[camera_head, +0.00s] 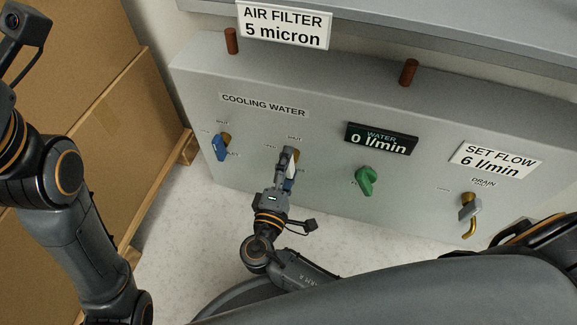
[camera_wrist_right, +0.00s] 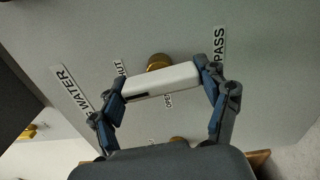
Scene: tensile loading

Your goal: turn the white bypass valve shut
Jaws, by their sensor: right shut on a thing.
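The white bypass valve handle (camera_wrist_right: 160,81) sits on a brass stem (camera_wrist_right: 158,62) on the grey panel. In the wrist view it lies lengthwise between the blue pads of my right gripper (camera_wrist_right: 165,95), which is shut on its two ends. A "SHUT" label, an "OPEN" label and a partly covered "PASS" label surround it. In the head view my right gripper (camera_head: 288,165) covers most of the white handle (camera_head: 293,170); only a sliver shows, so its exact angle is hard to read there. My left arm stands at the left; its fingers are out of view.
On the panel (camera_head: 330,120), a blue handle (camera_head: 221,148) is left of my right gripper. A green knob (camera_head: 365,181) and a drain valve (camera_head: 468,208) are to its right. The water display (camera_head: 381,139) reads 0 l/min. Cardboard boxes (camera_head: 95,100) stand at the left.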

